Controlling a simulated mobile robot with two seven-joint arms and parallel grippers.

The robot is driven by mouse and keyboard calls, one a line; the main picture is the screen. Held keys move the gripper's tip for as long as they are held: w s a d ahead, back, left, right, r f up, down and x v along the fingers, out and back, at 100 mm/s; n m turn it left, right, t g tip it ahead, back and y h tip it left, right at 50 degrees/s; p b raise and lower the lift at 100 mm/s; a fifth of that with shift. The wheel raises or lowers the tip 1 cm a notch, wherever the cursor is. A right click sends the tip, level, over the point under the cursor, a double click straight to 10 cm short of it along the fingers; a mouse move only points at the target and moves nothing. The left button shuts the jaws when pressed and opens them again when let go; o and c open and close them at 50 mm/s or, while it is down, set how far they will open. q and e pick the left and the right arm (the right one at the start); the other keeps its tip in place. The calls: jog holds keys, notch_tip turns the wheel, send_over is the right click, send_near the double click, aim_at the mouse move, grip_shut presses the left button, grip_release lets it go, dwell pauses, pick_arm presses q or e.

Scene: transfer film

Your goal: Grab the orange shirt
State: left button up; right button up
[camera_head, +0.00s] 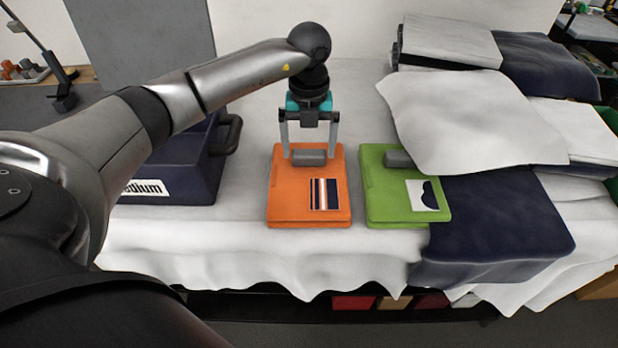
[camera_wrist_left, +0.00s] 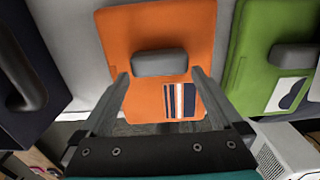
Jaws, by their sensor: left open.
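The orange shirt (camera_head: 285,205) lies folded flat on the white-covered table, with a striped print and a grey block-like handle (camera_head: 309,158) on top. It also shows in the left wrist view (camera_wrist_left: 130,50), with its grey handle (camera_wrist_left: 160,62) beyond my fingertips. My left gripper (camera_head: 309,155) points down over the shirt's far part. Its two fingers are apart, one on each side of the grey handle in the head view. I cannot tell whether they touch the shirt. Nothing is seen held. My right gripper is not in view.
A folded green shirt (camera_head: 385,205) with its own grey handle lies close on the right. A dark blue bin labelled "medium" (camera_head: 180,165) stands on the left. White and navy cloths (camera_head: 480,120) are piled at the right. The table's draped front edge lies nearer me.

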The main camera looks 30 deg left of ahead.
aim_at(309, 176)
pick_arm(q)
jog(key=shift+f, duration=1.35)
grip_shut()
